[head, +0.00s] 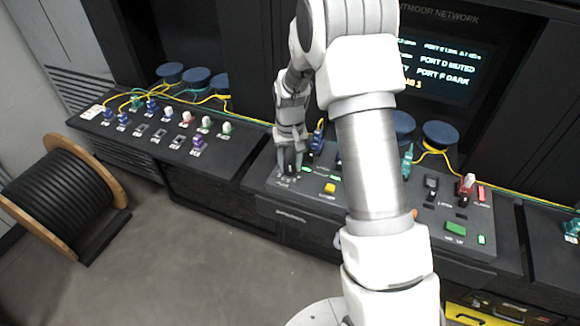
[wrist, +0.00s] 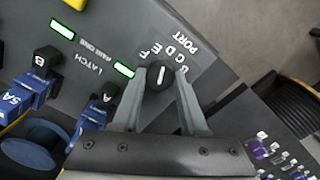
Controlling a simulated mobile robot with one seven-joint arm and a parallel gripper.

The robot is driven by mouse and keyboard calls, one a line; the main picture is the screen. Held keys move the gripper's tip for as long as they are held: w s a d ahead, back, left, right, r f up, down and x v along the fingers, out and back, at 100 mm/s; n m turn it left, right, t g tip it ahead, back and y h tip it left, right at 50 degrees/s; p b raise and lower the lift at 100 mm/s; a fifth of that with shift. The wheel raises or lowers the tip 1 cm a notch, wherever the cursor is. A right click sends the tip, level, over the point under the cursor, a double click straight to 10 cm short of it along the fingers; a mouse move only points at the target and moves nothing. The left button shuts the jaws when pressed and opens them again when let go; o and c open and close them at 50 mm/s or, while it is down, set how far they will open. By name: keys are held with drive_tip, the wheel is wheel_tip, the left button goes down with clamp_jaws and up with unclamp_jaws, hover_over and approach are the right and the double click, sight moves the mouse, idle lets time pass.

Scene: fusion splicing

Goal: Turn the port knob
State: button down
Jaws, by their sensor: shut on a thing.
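The port knob (wrist: 158,77) is a round black knob with a white pointer line, set in the dark console panel. Letters and the word PORT are printed around it. My gripper (wrist: 160,84) has its two grey fingers on either side of the knob, shut on it. In the head view, my gripper (head: 289,163) is at the left end of the middle console, and it hides the knob there.
Blue connectors A (wrist: 97,113) and B (wrist: 36,81) stand close to the fingers. A yellow button (head: 330,188) is to the right on the console (head: 310,205). A cable reel (head: 65,195) stands on the floor at left. Open floor lies in front.

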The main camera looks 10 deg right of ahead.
sight(290, 167)
drive_tip(key=shift+m, duration=0.9)
drive_tip(key=shift+c, duration=2.2)
unclamp_jaws()
drive_tip(key=shift+r, duration=0.15)
wheel_tip(290, 167, up, 17)
drive_tip(key=shift+b, duration=0.3)
drive_tip(key=shift+r, duration=0.1)
